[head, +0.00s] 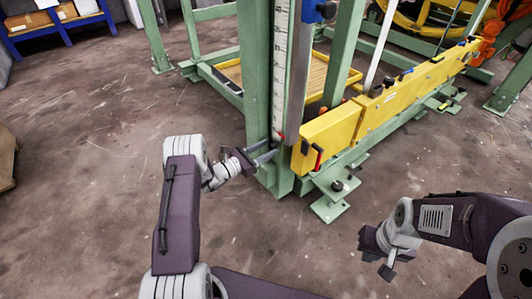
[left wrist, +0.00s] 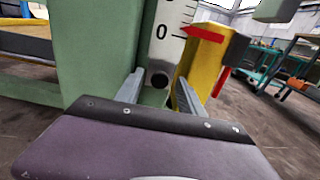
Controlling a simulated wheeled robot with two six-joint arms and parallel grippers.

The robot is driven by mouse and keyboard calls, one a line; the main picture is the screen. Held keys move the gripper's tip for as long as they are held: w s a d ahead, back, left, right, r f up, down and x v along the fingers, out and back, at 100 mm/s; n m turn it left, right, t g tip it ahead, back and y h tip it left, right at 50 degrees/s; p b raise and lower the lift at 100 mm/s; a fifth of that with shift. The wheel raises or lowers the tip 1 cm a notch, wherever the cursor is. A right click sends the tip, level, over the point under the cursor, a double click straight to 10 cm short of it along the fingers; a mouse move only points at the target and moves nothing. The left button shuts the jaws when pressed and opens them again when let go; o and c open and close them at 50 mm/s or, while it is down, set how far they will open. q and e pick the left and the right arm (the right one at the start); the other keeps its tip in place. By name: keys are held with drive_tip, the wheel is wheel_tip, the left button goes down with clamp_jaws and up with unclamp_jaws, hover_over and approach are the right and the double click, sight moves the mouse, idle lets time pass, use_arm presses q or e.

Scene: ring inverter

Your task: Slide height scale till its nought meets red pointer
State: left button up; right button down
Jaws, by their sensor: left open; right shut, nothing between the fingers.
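The white height scale (head: 281,70) with black marks stands upright on a green post. In the left wrist view its nought (left wrist: 162,31) shows near the lower end, above a dark round knob (left wrist: 158,80). The red pointer (left wrist: 205,33) lies just right of the scale, its tip at about the height of the nought; an exact match cannot be told. The pointer also shows small in the head view (head: 280,136). My left gripper (left wrist: 160,88) is open, its fingers either side of the knob in the picture; contact cannot be told. My right gripper (head: 376,258) is shut and empty, away at lower right.
A green steel frame (head: 254,80) carries the scale. A long yellow beam (head: 400,95) with a red-handled part (head: 318,155) runs back to the right. Green feet (head: 330,205) stick out low.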

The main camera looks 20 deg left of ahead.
use_arm(q)
clamp_jaws()
idle(1.4)
